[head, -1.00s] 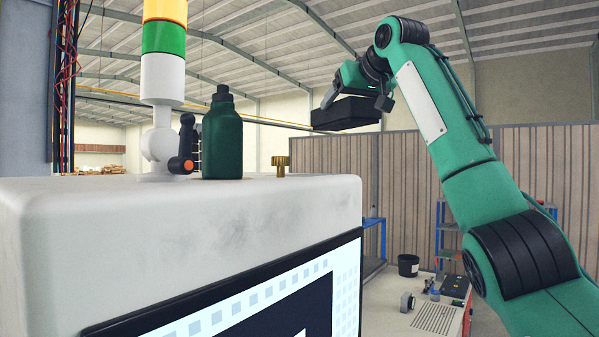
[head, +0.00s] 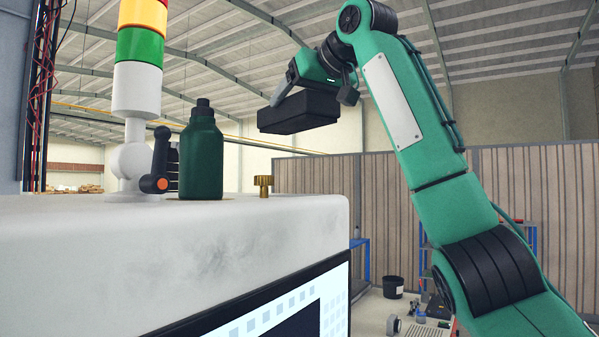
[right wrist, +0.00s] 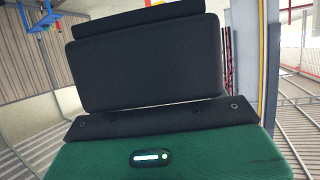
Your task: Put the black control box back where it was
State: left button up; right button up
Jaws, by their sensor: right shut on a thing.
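The black control box (head: 298,111) is held up in the air by my right gripper (head: 312,90), to the right of and above the white cabinet. The gripper is shut on the box, one finger showing on each side of it. In the right wrist view the box (right wrist: 146,62) fills the middle, just beyond the gripper's green body. The fingertips are hidden there. The white cabinet (head: 240,222) stands at the left front, with a screen on its face. My left gripper is not in view.
On the cabinet top stand a signal tower (head: 137,90), a dark green bottle (head: 201,155), a black lever with an orange end (head: 158,165) and a brass knob (head: 263,186). A bench (head: 376,312) and a black bucket (head: 393,287) are lower right. A panelled partition (head: 320,185) stands behind.

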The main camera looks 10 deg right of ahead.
notch_tip(320, 180, down, 9)
jog(key=shift+f+p, duration=0.1)
jog(key=shift+p, duration=0.65)
jog(key=shift+s+f+p, duration=0.15)
jog(key=shift+f+p, duration=0.35)
jog(key=shift+f, duration=1)
jog(key=shift+d+f, duration=0.1)
jog(key=shift+f, duration=0.2)
jog(key=o, duration=1.3)
jog(key=shift+f, duration=0.1)
